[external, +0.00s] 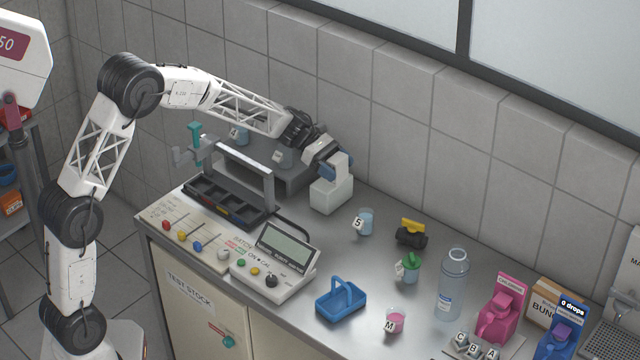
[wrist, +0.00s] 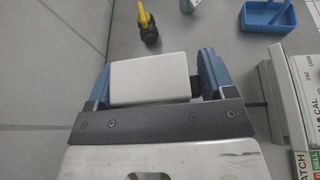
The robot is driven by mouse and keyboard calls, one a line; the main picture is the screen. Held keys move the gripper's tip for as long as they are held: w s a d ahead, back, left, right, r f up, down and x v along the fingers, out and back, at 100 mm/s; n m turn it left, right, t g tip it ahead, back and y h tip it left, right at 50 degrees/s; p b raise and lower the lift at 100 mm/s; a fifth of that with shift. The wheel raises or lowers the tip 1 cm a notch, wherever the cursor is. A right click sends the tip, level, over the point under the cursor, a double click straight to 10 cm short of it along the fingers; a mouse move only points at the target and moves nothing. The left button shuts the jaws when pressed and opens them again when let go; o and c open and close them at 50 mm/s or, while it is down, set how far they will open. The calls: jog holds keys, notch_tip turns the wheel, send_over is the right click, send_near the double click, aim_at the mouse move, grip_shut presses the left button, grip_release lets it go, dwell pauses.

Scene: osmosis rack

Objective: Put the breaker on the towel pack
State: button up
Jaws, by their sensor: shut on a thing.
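My gripper (external: 330,172) is at the back of the bench, pointing down at a white block (external: 331,195). In the wrist view the blue fingers of my gripper (wrist: 155,72) stand on either side of the white block (wrist: 150,82), shut on it. I cannot tell whether this block is the breaker or the towel pack, or whether it is clear of the bench. A black device with a yellow top (external: 411,233) stands on the bench to the right; it also shows in the wrist view (wrist: 147,25).
A dark rack with a grey handle (external: 235,200) and a grey platform (external: 262,158) stand left of my gripper. A labelled cup (external: 364,222), blue basket (external: 341,300), green-topped cup (external: 409,268) and bottle (external: 453,285) stand to the right. The tiled wall is close behind.

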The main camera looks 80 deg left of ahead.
notch_tip(320, 180, up, 3)
send_over(332, 191)
jog(key=a, duration=0.5)
jog(key=shift+w+r+m+g, duration=0.2)
jog(key=shift+w+m+g, duration=0.1)
jog(key=shift+w+g, duration=0.1)
jog(key=shift+f, duration=2.5)
jog(key=shift+f, duration=2.5)
jog(key=shift+f, duration=0.15)
jog(key=o, duration=0.9)
jog(key=shift+o, duration=0.2)
